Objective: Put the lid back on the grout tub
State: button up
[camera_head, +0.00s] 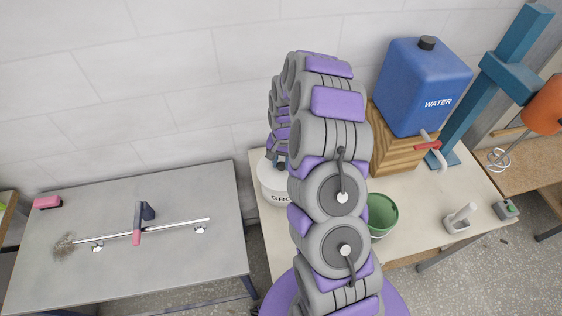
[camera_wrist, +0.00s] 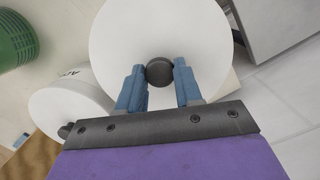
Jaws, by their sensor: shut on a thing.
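The grout tub (camera_head: 272,188) is a white round tub with "GRO" lettering, on the cream table just left of my arm in the head view. My arm hides its right side. In the wrist view the white round lid (camera_wrist: 150,28) faces the camera, with a dark knob (camera_wrist: 159,70) at its middle. My gripper (camera_wrist: 159,77) is shut on this knob, one blue finger at each side. In the head view my gripper (camera_head: 279,163) is small and partly hidden, at the tub's top. I cannot tell whether the lid touches the rim.
A second white tub (camera_wrist: 72,106) with "AC" lettering and a dark knob lies close by in the wrist view. A green bucket (camera_head: 383,212), a wooden crate (camera_head: 396,145) and a blue water canister (camera_head: 425,85) stand to the right. A grey table (camera_head: 190,265) is at left.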

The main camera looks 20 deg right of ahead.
jog(key=shift+d, duration=0.65)
jog(key=shift+a, duration=0.8)
jog(key=shift+d, duration=0.3)
jog(key=shift+a+f, duration=0.1)
jog(key=shift+d, duration=0.25)
dwell(0.3)
dwell(0.3)
jog(key=o, duration=1.6)
